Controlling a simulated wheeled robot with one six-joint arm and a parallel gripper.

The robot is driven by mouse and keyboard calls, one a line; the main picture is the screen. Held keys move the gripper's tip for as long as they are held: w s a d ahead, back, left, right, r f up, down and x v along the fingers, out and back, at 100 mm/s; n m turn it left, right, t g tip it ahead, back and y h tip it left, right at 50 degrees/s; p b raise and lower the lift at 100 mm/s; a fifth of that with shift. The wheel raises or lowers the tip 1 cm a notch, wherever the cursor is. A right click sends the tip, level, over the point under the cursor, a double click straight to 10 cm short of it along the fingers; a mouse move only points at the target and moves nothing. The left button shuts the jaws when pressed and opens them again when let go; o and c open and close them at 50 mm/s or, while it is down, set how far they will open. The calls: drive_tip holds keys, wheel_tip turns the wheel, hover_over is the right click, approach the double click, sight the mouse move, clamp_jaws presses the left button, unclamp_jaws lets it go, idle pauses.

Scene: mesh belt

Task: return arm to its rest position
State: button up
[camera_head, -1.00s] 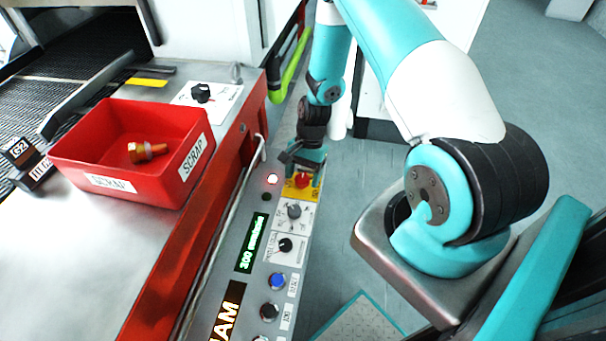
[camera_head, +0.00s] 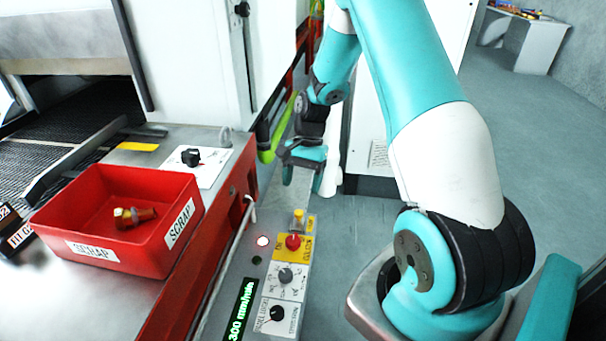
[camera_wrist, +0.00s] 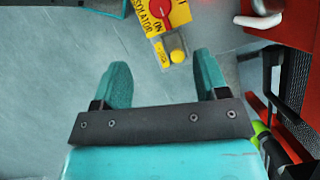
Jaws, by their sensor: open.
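My gripper (camera_head: 303,165) is up above the far end of the control panel, beyond the red knob (camera_head: 293,242) on its yellow plate. In the wrist view my gripper (camera_wrist: 160,85) has its two teal fingers spread apart with nothing between them. The red knob (camera_wrist: 162,8) and a small yellow button (camera_wrist: 178,56) show past the fingertips there, apart from them. My arm reaches from the right of the head view, bent, with its forearm hanging down to the gripper.
A red scrap bin (camera_head: 150,255) with a brass fitting (camera_head: 134,217) inside stands on the steel table at left. The control panel has black dials (camera_head: 277,313) and a green display (camera_head: 241,310). A white cabinet (camera_head: 365,150) stands behind my arm. Open grey floor lies at right.

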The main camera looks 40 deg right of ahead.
drive_tip(key=shift+v, duration=0.9)
drive_tip(key=s+a+r+n+t, duration=0.1)
drive_tip(key=s+a+r+n, duration=0.2)
drive_tip(key=a+r+n, duration=0.75)
drive_tip(key=s+a+r+n, duration=0.4)
drive_tip(key=s+a, duration=0.4)
drive_tip(key=s+a+r+n+t, duration=0.1)
drive_tip(key=s+a+r+n, duration=0.4)
drive_tip(key=s+a, duration=0.3)
drive_tip(key=shift+s, duration=0.4)
drive_tip(key=shift+a+n, duration=0.15)
drive_tip(key=shift+n, duration=0.1)
